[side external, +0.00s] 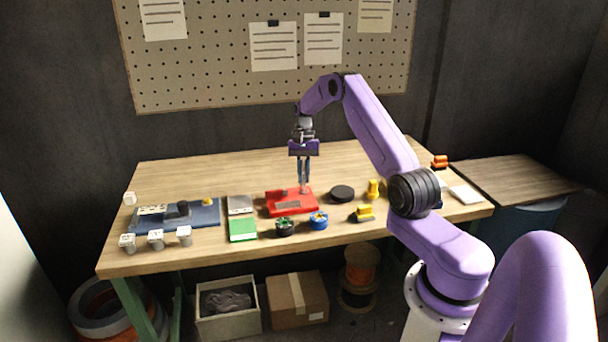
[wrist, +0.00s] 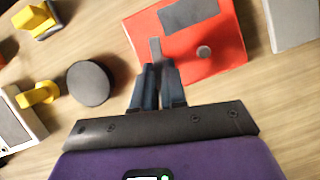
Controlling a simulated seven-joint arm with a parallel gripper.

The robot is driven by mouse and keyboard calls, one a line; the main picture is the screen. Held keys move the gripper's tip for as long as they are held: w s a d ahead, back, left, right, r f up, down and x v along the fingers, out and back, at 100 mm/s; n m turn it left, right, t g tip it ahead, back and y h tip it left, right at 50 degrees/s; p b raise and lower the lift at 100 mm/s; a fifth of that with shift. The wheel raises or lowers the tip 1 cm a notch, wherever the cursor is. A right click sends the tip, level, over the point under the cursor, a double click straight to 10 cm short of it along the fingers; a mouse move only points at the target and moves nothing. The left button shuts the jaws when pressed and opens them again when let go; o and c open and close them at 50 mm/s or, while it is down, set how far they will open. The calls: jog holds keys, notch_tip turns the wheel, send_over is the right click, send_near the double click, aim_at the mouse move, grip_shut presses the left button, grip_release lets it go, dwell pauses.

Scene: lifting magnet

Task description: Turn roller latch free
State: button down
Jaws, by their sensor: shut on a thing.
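A flat red unit (side external: 278,208) lies near the middle of the bench. A small grey upright piece (wrist: 155,46), perhaps the roller latch, stands at the unit's near edge. My gripper (side external: 304,188) points down over the right part of the red unit. In the wrist view my gripper's fingertips (wrist: 157,66) are close together on the grey piece. The fingers hide its lower part, and its turn angle is unclear.
A black disc (side external: 342,193) and a yellow piece (side external: 373,189) stand right of the red unit. A black knob (side external: 285,228) and a blue round part (side external: 318,220) are in front. A green box (side external: 242,230) and a blue tray (side external: 205,218) lie left. The bench behind is clear.

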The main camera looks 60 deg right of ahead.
jog(key=shift+n+g, duration=0.3)
jog(key=shift+n, duration=0.5)
jog(key=shift+h, duration=0.4)
jog(key=c, duration=1.2)
grip_release()
jog(key=shift+w+r, duration=0.1)
jog(key=shift+v, duration=5.9)
